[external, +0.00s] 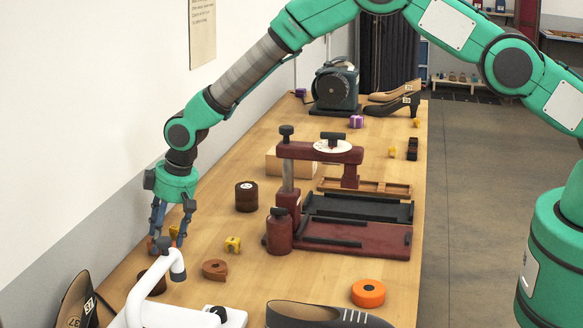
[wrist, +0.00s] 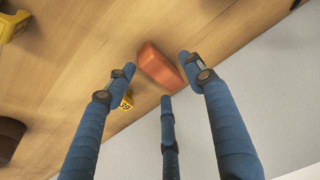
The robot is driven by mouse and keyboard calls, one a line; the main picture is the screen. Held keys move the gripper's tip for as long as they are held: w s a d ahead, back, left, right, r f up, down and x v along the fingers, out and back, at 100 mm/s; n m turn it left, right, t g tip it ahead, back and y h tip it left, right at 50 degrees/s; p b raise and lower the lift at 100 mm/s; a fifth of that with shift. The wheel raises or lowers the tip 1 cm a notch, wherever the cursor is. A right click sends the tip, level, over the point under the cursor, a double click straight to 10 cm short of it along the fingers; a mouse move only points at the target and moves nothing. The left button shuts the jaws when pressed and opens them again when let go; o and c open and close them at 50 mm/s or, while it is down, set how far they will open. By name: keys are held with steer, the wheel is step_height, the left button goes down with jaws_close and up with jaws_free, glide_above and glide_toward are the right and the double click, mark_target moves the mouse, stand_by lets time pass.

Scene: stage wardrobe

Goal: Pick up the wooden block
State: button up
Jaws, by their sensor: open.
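An orange-red block (wrist: 157,64) lies on the wooden table between my fingertips in the wrist view; it may be the wooden block, but its material is hard to tell. In the external view it is mostly hidden behind my fingers. My gripper (external: 166,238) points down at the table's left edge near the wall, with its fingers spread around the block. In the wrist view the three blue fingers of my gripper (wrist: 160,76) are apart and hold nothing. Whether any finger touches the block cannot be told.
Yellow numbered tags (external: 232,244) lie close by, one beside the block (wrist: 127,103). A red press (external: 320,152) occupies the table's middle.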

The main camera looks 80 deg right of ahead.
steer(key=shift+c, duration=0.5)
steer(key=c, duration=1)
steer(key=shift+r, duration=0.2)
steer(key=shift+w+r, duration=0.1)
steer(key=shift+r, duration=0.75)
steer(key=shift+v, duration=0.85)
steer(key=s+r, duration=0.1)
steer(key=s, duration=1.4)
steer(key=shift+s, duration=0.35)
steer(key=shift+d+r, duration=0.1)
steer(key=shift+r, duration=0.05)
